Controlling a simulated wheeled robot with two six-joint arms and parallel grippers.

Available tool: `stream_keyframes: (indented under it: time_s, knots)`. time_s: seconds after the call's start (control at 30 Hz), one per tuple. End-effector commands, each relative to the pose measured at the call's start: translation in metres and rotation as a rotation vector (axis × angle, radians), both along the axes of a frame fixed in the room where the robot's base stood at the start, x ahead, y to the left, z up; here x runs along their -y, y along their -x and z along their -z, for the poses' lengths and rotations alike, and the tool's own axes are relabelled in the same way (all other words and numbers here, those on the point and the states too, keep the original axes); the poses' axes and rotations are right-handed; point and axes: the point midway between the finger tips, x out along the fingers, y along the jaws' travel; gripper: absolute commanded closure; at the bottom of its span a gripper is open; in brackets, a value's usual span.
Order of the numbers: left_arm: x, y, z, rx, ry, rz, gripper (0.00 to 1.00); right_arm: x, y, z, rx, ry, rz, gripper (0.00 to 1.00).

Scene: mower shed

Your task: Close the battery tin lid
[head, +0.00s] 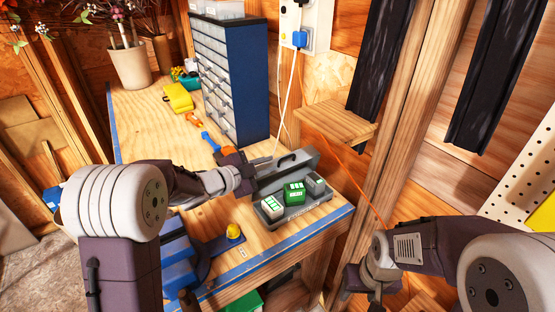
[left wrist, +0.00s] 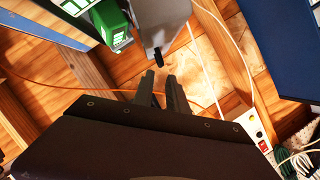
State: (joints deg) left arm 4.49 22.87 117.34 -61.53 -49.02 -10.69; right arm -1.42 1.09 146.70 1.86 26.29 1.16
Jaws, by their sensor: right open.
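The battery tin (head: 299,214) is a grey box at the front right corner of the workbench, holding green and white batteries (head: 294,193). Its lid (head: 286,171) stands raised at the back left side. My left gripper (head: 262,160) is beside the lid's left end. In the left wrist view its two dark fingers (left wrist: 161,80) have a small gap with nothing between them. The grey lid (left wrist: 165,20) with a black tab is just ahead of them, and a green battery (left wrist: 112,22) shows beside it. My right gripper (head: 374,285) is open and empty, low and right of the bench.
A blue drawer cabinet (head: 232,80) stands behind the tin. A white cable hangs from the wall socket (head: 300,38) near the lid. A blue-handled tool (head: 210,141), a yellow case (head: 178,97) and a yellow knob (head: 233,231) are on the bench. A wooden shelf (head: 335,120) juts out behind.

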Motion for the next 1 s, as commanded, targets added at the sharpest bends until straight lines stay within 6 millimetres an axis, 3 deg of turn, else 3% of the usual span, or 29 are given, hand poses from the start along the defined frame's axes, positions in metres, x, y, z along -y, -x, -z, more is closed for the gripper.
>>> stream_keyframes:
  time_s: [0.17,0.5,0.87,0.93,1.0]
  knots:
    - [0.010,-0.012,0.003,-0.003,0.000,0.002,0.82,0.000,0.000,-0.004,0.000,0.000,0.000,0.48]
    - [0.049,-0.060,0.021,-0.003,0.000,-0.001,0.82,0.000,0.000,-0.017,0.001,0.000,0.000,0.48]
    - [0.055,-0.068,0.025,-0.001,0.001,-0.003,0.82,0.000,0.000,-0.017,0.001,0.000,0.000,0.48]
    - [0.055,-0.068,0.025,-0.001,0.001,-0.003,0.99,0.000,0.000,-0.017,0.001,0.000,0.000,0.48]
    - [0.054,-0.068,0.025,-0.001,0.001,-0.003,1.00,0.000,0.000,-0.017,0.001,0.000,0.000,0.48]
